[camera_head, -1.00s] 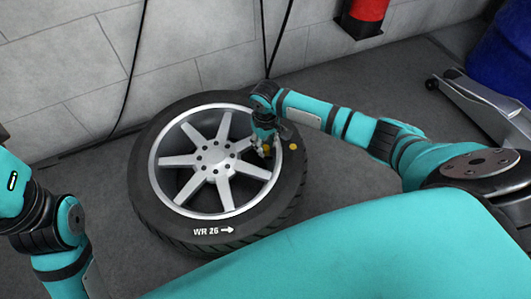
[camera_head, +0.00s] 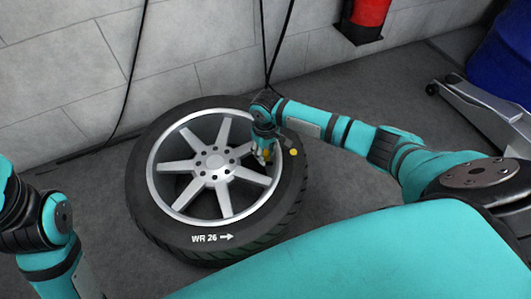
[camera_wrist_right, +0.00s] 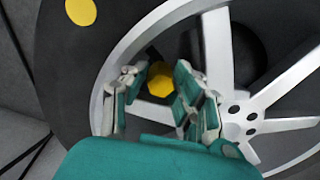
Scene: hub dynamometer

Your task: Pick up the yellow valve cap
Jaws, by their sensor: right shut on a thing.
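The yellow valve cap (camera_wrist_right: 160,80) shows in the right wrist view as a small faceted piece between my right gripper's fingers (camera_wrist_right: 163,84), near the wheel's rim. My right gripper is shut on it. In the head view my right gripper (camera_head: 262,155) points down at the right side of the wheel, just inside the rim, and only a speck of the yellow cap shows there. Whether the cap is clear of its valve stem cannot be told. My left gripper is not in view; only part of that arm shows at the left.
The wheel has a black tyre (camera_head: 170,232) and a silver spoked rim (camera_head: 213,162). A flat yellow dot (camera_head: 293,152) marks the tyre. A grey wall with hanging black cables stands behind. A red cylinder (camera_head: 369,12), a blue drum (camera_head: 505,55) and a grey jack (camera_head: 485,108) are at the right.

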